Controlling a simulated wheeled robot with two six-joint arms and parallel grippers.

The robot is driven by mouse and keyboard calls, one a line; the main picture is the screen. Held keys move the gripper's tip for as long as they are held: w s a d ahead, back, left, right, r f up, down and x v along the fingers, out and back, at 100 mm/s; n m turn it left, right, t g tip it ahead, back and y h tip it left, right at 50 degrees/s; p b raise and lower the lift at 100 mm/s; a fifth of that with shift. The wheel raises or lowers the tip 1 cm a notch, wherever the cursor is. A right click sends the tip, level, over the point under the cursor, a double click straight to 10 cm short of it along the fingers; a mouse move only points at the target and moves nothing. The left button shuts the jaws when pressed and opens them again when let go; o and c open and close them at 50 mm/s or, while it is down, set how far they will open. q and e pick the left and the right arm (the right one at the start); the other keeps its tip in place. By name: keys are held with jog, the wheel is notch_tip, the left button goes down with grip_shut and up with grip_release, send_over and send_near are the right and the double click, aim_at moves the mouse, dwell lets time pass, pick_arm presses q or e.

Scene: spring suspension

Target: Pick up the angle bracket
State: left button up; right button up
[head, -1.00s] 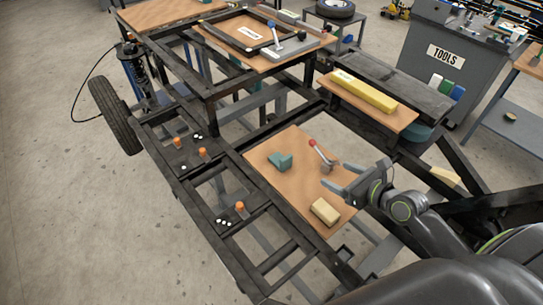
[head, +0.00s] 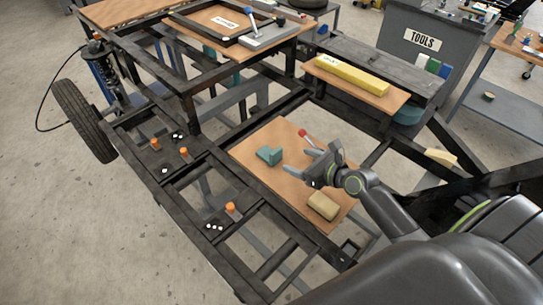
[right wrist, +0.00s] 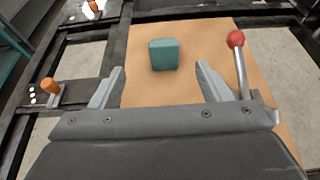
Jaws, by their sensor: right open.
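The angle bracket (head: 269,156) is a small teal L-shaped piece lying on a wooden board (head: 250,158) set in the black frame. My right gripper (head: 302,162) is open and empty above the board, to the right of the bracket and apart from it. In the right wrist view the bracket (right wrist: 164,54) shows ahead of the open fingers (right wrist: 160,78), about midway between them. My left gripper is not in view.
A red-knobbed lever (head: 304,134) stands on the board behind my right gripper; in the right wrist view its knob (right wrist: 236,39) is close to the right finger. A tan block (head: 323,206) lies on the near part of the board. Black frame bars surround the board.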

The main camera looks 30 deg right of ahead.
aim_at(278, 153)
jog(key=x, duration=0.5)
jog(key=shift+w, duration=0.15)
jog(key=shift+d+f+b+x, duration=0.1)
jog(key=shift+f+x, duration=0.05)
jog(key=shift+x, duration=0.75)
jog(key=shift+d+f+b+x, duration=0.1)
jog(key=shift+x, duration=0.85)
jog(key=shift+d+f+b+x, duration=0.1)
jog(key=shift+f+x, duration=0.05)
jog(key=shift+x, duration=0.75)
jog(key=shift+r, duration=0.1)
jog(key=c, duration=1.2)
